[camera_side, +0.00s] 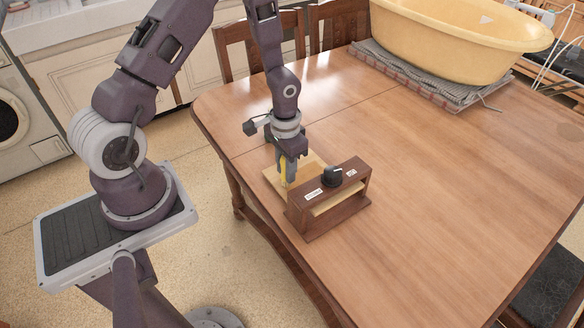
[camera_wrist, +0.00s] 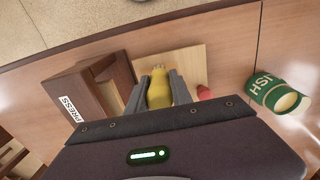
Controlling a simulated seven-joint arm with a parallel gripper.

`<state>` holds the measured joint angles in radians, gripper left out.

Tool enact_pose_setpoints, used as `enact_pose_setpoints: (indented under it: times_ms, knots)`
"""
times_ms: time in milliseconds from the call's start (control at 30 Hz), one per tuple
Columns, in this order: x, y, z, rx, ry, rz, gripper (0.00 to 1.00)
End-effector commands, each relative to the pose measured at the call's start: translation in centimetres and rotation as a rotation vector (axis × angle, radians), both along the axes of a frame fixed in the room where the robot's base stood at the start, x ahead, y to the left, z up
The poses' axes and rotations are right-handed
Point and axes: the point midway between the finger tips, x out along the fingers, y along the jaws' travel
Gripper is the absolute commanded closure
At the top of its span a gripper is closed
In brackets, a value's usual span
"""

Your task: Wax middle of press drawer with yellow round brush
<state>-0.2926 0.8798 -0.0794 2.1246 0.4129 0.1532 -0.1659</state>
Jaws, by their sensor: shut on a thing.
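My gripper (camera_side: 287,172) points down beside the small brown dresser. In the wrist view its fingers (camera_wrist: 158,80) are shut on the yellow brush (camera_wrist: 158,93), one on each side. The brush also shows as a yellow strip in the side view (camera_side: 284,168); its far end points toward a pale wood panel (camera_wrist: 188,62). The panel, apparently the drawer, extends from the dresser (camera_side: 330,200) on the gripper's side. A white label reading PRESS (camera_wrist: 70,108) is on the dresser. I cannot tell whether the bristles touch the panel.
A green jar (camera_wrist: 276,92) and a small red thing (camera_wrist: 204,92) are right of the fingers in the wrist view. A yellow tub (camera_side: 450,40) stands at the back. The table's right side (camera_side: 460,190) is clear.

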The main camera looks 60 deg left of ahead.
Motion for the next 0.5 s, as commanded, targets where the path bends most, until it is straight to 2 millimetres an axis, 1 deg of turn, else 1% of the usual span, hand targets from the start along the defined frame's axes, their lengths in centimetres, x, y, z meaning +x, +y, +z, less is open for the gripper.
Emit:
enact_pose_setpoints:
  times_ms: [33, 500]
  knots:
    - [0.1, 0.1, 1.1, 0.001, -0.006, 0.001, 1.0]
    - [0.1, 0.1, 5.2, 0.001, -0.004, 0.0, 1.0]
